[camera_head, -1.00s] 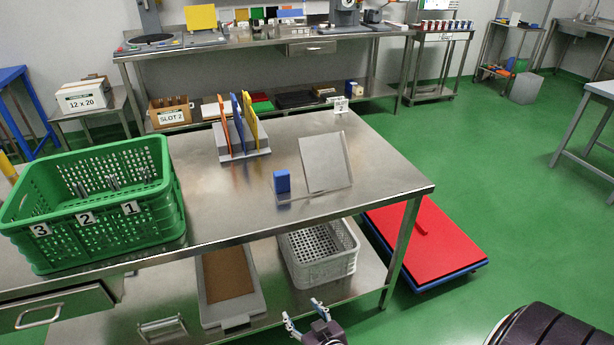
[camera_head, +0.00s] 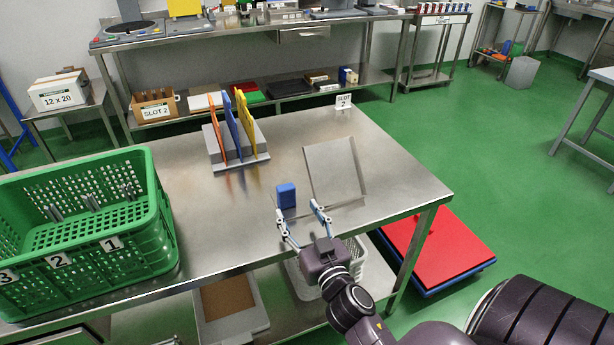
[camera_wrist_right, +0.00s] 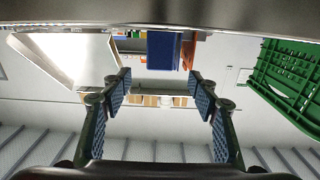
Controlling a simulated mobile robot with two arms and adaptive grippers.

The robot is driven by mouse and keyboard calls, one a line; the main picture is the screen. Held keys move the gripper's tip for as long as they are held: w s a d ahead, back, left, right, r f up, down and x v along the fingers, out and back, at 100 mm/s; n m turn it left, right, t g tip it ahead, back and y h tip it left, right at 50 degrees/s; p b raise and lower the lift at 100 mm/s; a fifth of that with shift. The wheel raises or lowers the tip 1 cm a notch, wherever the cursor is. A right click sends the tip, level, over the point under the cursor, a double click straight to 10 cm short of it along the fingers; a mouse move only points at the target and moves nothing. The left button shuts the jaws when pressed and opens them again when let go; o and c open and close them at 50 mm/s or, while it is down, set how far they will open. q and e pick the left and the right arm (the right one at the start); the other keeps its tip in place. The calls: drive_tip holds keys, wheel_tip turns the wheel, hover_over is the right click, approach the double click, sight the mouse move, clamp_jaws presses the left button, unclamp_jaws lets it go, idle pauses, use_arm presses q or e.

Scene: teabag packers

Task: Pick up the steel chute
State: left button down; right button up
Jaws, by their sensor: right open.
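The steel chute (camera_head: 333,172) appears to be the bent metal sheet near the right end of the steel table, with a sloped panel and a flat lower part. It also shows as a pale panel at the left of the right wrist view (camera_wrist_right: 72,58). A blue block (camera_head: 286,196) stands at its left side; it also shows in the right wrist view (camera_wrist_right: 163,50). My right gripper (camera_head: 297,208) is open and empty at the table's front edge, with its fingertips near the block and the chute's lower edge. My left gripper is not in view.
A green crate (camera_head: 165,205) with numbered tags stands on the table's left. A grey rack (camera_head: 215,148) holds orange, blue and yellow panels. A light crate (camera_head: 359,262) sits on the shelf below. The tabletop around the chute is mostly clear.

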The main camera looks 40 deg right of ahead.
sight(288, 191)
drive_tip(key=shift+w+d, duration=0.15)
drive_tip(key=shift+w, duration=0.35)
drive_tip(key=shift+w+d+r, duration=0.1)
drive_tip(key=shift+w, duration=0.25)
drive_tip(key=x, duration=0.1)
drive_tip(key=p+x, duration=0.1)
drive_tip(key=x, duration=0.1)
drive_tip(key=shift+w+r, duration=0.1)
drive_tip(key=shift+r, duration=0.3)
drive_tip(key=shift+p+x, duration=0.35)
drive_tip(key=shift+x, duration=1.2)
drive_tip(key=shift+f, duration=0.15)
drive_tip(key=c, duration=1.2)
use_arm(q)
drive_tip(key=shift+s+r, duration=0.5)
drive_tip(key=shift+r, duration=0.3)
use_arm(e)
clamp_jaws()
